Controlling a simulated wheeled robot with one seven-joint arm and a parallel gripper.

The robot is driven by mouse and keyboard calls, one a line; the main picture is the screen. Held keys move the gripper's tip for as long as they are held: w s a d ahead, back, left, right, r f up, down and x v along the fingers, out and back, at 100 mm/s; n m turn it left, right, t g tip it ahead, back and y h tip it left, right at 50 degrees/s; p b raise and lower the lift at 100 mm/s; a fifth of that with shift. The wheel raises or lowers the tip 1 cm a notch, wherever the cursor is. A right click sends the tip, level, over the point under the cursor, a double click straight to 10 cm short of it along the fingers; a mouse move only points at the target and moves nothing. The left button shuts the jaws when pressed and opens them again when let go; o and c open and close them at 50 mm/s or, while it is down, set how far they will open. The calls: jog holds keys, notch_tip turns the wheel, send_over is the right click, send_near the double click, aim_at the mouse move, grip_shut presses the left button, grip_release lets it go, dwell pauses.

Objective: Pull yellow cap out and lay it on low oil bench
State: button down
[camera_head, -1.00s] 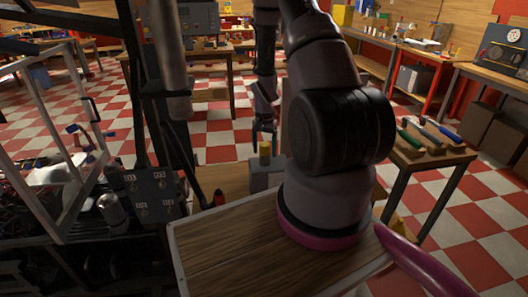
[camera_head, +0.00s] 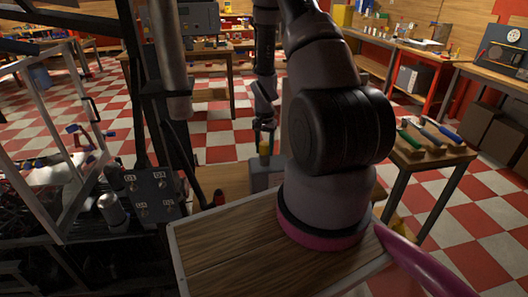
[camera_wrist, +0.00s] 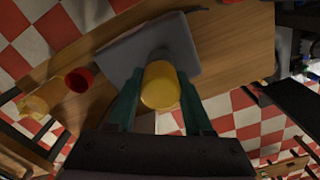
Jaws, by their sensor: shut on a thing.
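The yellow cap (camera_wrist: 160,86) is a round cylinder between the two green fingers of my gripper (camera_wrist: 160,100) in the wrist view. The gripper is shut on it. In the head view the cap (camera_head: 264,147) shows small below my gripper (camera_head: 265,133), over a grey block (camera_head: 264,180). The block also shows beyond the cap in the wrist view (camera_wrist: 130,56). I cannot tell whether the cap is still seated in the block. The block stands on a wooden bench top (camera_wrist: 236,45), which also shows in the head view (camera_head: 232,181).
A red cup-like part (camera_wrist: 79,79) and a yellow part (camera_wrist: 42,98) are near the block. A dark frame with a switch box (camera_head: 151,194) stands at the left. A side table with tools (camera_head: 430,150) is at the right. Checkered floor lies open between benches.

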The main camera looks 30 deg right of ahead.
aim_at(265, 143)
jog(key=shift+r, duration=0.6)
dwell(0.3)
jog(key=shift+r, duration=1.9)
